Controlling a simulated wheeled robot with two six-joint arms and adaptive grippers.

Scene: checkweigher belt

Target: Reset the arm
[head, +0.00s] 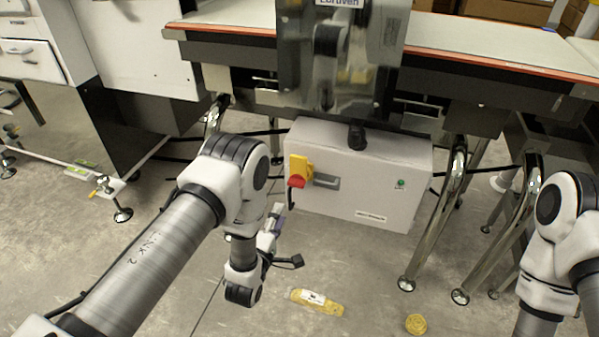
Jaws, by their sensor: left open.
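My left arm comes in from the left and bends down at its elbow in front of the white control cabinet. My left gripper (283,262) shows small and partly hidden behind the wrist. It is open, with a dark finger reaching out to the right, and nothing shows in it. It appears above the floor, clear of the cabinet. My right arm stands at the right edge; its gripper is out of the picture.
The white cabinet (385,205) with a red and yellow switch (298,170) hangs under the conveyor belt (480,66). Shiny metal legs (440,225) stand to its right. A yellow packet (316,301) and a round yellow item (416,324) lie on the concrete floor.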

